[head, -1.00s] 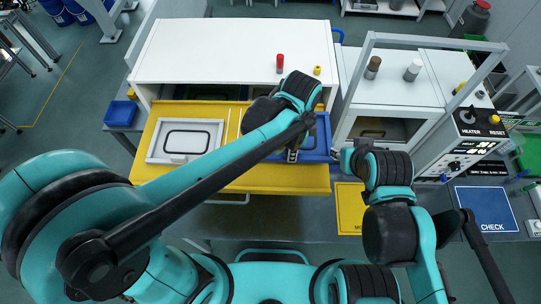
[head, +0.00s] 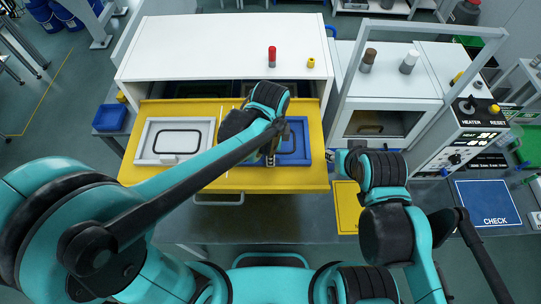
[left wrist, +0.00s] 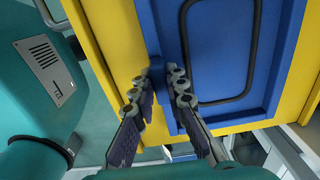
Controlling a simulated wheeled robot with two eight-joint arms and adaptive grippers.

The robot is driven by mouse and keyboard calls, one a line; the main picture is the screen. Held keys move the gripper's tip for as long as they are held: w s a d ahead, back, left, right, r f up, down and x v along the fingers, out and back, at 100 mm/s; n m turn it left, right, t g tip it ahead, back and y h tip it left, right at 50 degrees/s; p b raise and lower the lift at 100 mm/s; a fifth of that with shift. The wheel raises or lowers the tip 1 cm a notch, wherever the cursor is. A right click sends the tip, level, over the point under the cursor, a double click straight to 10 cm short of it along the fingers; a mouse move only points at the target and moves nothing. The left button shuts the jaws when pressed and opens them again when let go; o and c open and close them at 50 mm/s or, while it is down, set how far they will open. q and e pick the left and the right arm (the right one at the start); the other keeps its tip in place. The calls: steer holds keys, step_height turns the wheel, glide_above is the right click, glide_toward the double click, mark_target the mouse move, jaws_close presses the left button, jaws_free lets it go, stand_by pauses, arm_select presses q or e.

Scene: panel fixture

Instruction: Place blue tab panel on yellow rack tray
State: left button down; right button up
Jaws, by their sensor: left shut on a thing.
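The blue tab panel (head: 296,146), with a dark outlined loop on its face, lies flat over the right part of the yellow rack tray (head: 225,180). Yellow shows on its right and front sides. I cannot tell whether it touches the tray. My left gripper (head: 268,158) is shut on the panel's tab at its left side. In the left wrist view the fingers (left wrist: 163,82) close around a blue tab (left wrist: 154,84) beside the panel (left wrist: 215,60). My right gripper (head: 338,160) is just right of the tray, mostly hidden by its arm.
A white panel (head: 150,149) lies on the tray's left part. A white cabinet top (head: 215,50) with a red cylinder (head: 272,57) and a yellow one (head: 310,62) stands behind. A heater station (head: 470,125) and blue CHECK mat (head: 487,204) are at the right.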

arm_select(q)
steer(key=c, duration=1.5)
jaws_free()
steer(key=shift+c, duration=0.2)
steer(key=shift+r, duration=0.2)
step_height(320, 180, up, 12)
steer(key=s+a+f+n+t, duration=0.2)
steer(key=a+n+t, duration=0.1)
steer(key=a+n, duration=0.6)
steer(key=s+a+f+n+t, duration=0.2)
steer(key=a+n+t, duration=0.2)
steer(key=a+n, duration=0.5)
steer(key=shift+p, duration=0.3)
